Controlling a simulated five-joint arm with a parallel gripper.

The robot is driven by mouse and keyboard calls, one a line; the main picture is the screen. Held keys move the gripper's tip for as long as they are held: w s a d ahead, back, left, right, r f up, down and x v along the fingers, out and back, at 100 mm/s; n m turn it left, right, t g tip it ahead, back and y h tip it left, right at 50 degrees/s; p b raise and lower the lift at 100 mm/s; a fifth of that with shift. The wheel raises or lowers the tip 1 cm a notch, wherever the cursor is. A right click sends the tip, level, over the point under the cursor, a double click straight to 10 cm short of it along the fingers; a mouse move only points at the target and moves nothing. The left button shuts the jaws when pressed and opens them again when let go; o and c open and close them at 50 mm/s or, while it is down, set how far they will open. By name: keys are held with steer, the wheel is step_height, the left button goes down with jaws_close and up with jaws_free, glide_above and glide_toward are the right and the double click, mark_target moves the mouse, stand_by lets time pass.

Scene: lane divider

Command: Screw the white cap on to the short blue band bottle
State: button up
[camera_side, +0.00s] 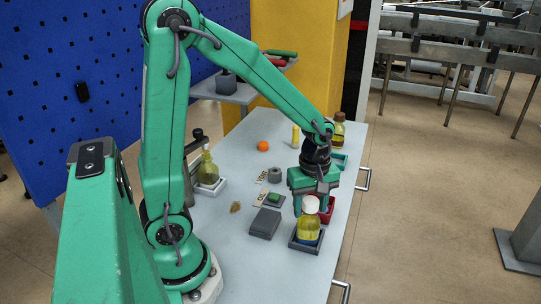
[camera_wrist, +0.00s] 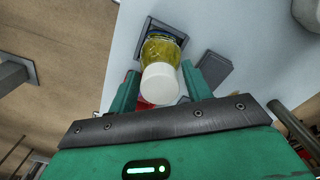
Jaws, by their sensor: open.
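The short blue band bottle (camera_side: 308,228) stands upright with yellow contents, its blue band low down. It sits in a dark grey square holder (camera_side: 304,246) near the table's front edge. The white cap (camera_side: 310,203) is on top of the bottle; whether it is threaded tight cannot be told. My gripper (camera_side: 311,198) is at cap height, pointing down. In the wrist view, the cap (camera_wrist: 160,84) and bottle (camera_wrist: 160,48) lie between the spread fingers of my gripper (camera_wrist: 159,78), with gaps beside the cap. The gripper is open and holds nothing.
A red bin (camera_side: 327,208) stands just behind the bottle. A grey block (camera_side: 265,222) and a small green piece (camera_side: 274,198) lie to its left.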

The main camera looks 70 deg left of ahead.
steer(key=shift+n, duration=0.5)
steer(key=shift+n, duration=0.9)
steer(key=shift+n, duration=0.8)
steer(key=c, duration=0.6)
